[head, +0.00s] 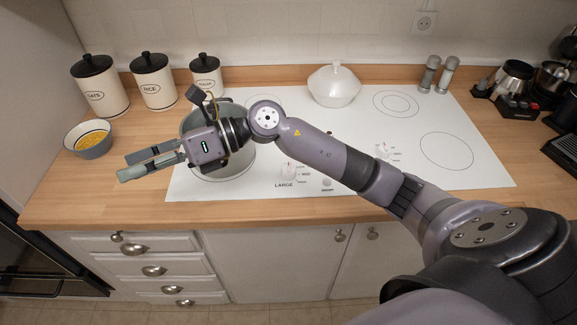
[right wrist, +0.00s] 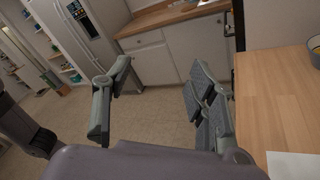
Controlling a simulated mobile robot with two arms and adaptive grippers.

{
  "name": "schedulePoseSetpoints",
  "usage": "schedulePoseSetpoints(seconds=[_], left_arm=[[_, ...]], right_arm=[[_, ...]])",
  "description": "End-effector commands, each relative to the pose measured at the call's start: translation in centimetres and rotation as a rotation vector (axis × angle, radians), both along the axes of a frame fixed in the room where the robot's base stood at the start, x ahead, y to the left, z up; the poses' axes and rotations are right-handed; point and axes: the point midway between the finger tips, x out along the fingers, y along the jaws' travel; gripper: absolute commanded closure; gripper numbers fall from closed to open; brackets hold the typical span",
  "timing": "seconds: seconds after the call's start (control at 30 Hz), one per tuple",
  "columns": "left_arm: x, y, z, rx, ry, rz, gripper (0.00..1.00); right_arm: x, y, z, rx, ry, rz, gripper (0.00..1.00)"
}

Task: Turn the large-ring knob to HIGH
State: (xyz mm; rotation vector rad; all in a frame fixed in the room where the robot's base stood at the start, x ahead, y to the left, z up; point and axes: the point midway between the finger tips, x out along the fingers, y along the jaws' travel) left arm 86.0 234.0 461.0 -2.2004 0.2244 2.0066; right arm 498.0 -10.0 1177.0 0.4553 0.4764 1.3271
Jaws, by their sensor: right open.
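The white cooktop (head: 487,178) is set in the wooden counter. The large-ring knob (head: 289,169) is a white knob near its front edge, above the printed word LARGE, with small markings to its right. Which mark it points at is too small to tell. My right gripper (head: 122,167) is open and empty, well left of the knob, over the counter's front left part. Its two fingers also show apart in the right wrist view (right wrist: 160,100), with floor and cabinets beyond them. My left gripper is not in view.
A large metal pot (head: 236,166) stands on the left of the cooktop, behind my right wrist. A white lidded dish (head: 334,86) stands at the back. Another knob (head: 383,150) is right of my forearm. A bowl (head: 89,143) and canisters (head: 152,82) stand left.

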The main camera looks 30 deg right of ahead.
Motion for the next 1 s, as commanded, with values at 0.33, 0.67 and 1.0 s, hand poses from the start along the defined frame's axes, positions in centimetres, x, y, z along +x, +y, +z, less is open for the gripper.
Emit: schedulePoseSetpoints(seconds=[0.33, 0.67, 1.0], left_arm=[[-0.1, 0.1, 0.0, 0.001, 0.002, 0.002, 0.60], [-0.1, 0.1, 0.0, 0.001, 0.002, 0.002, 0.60], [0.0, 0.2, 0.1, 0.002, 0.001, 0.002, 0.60]], right_arm=[[3.8, -18.6, -8.1, -1.084, -0.100, 0.187, 0.48], [3.1, -31.1, -5.6, -1.494, 0.084, 0.186, 0.48], [2.9, -31.4, -9.7, -1.502, 0.097, 0.193, 0.48]])
